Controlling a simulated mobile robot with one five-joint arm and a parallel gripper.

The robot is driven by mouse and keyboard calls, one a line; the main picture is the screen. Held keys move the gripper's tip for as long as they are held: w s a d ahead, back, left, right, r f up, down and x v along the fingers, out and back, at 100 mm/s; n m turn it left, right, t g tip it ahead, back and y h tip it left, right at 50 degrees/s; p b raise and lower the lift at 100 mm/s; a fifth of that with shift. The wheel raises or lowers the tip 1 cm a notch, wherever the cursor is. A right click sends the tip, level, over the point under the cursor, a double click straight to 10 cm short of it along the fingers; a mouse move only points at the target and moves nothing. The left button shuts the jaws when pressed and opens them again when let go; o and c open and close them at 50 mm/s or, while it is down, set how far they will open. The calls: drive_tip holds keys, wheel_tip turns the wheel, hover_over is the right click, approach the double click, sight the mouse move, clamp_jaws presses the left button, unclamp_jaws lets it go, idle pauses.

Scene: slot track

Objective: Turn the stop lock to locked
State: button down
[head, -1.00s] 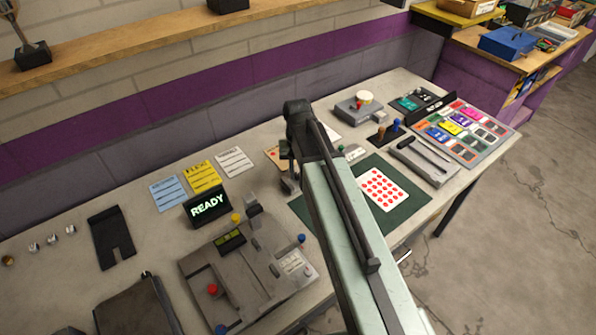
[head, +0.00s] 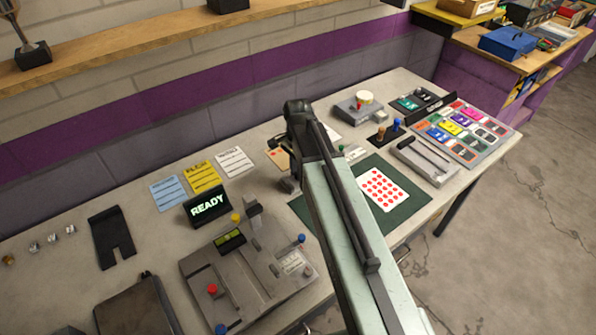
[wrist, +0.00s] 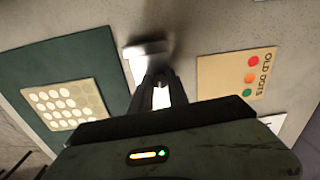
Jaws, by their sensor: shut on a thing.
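My gripper (wrist: 160,82) shows in the wrist view with its two dark fingers close together, low over the table. It is shut on a small pale grey piece (wrist: 146,50) beside the dark green mat. I cannot tell for sure that this piece is the stop lock, nor read its setting, as the fingers hide part of it.
The dotted card (head: 382,188) lies on the green mat (head: 402,222). The "OLD DOTS" card (wrist: 237,73) lies to the right in the wrist view. A lit READY sign (head: 208,207) and a grey control box (head: 215,265) with coloured knobs stand left of my arm.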

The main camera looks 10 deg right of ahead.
drive_tip(key=m, duration=0.7)
drive_tip(key=shift+w, duration=0.1)
drive_tip(key=m, duration=0.4)
drive_tip(key=shift+m, duration=2)
drive_tip(key=c, duration=1.3)
unclamp_jaws()
drive_tip(key=shift+o, duration=0.2)
